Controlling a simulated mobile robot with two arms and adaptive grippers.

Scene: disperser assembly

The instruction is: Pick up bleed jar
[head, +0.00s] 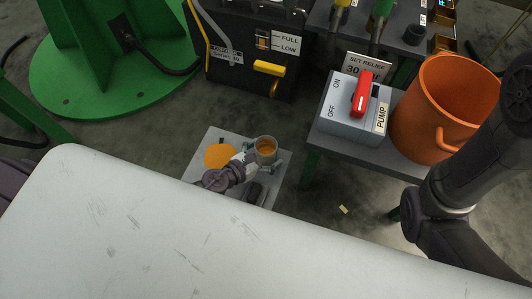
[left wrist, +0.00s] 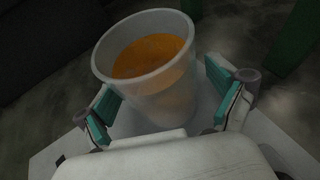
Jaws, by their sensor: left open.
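The bleed jar (head: 264,145) is a translucent cup with orange fluid in it, standing upright on a light grey board or tray (head: 213,141) on the floor. In the left wrist view the jar (left wrist: 150,75) fills the space ahead of the palm. My left gripper (head: 263,166) is low beside the jar. Its fingers with teal pads (left wrist: 165,97) are spread open, one on each side of the jar, with gaps that suggest they do not clamp it. The jar's lower near side is partly hidden by the gripper. My right gripper is out of view.
A flat orange patch (head: 219,155) lies on the board left of the jar. A black unit with a yellow handle (head: 269,68) stands behind. At right, a table holds the pump switch box (head: 345,105) and an orange bucket (head: 440,105). A small yellowish piece (head: 343,209) lies on the floor.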

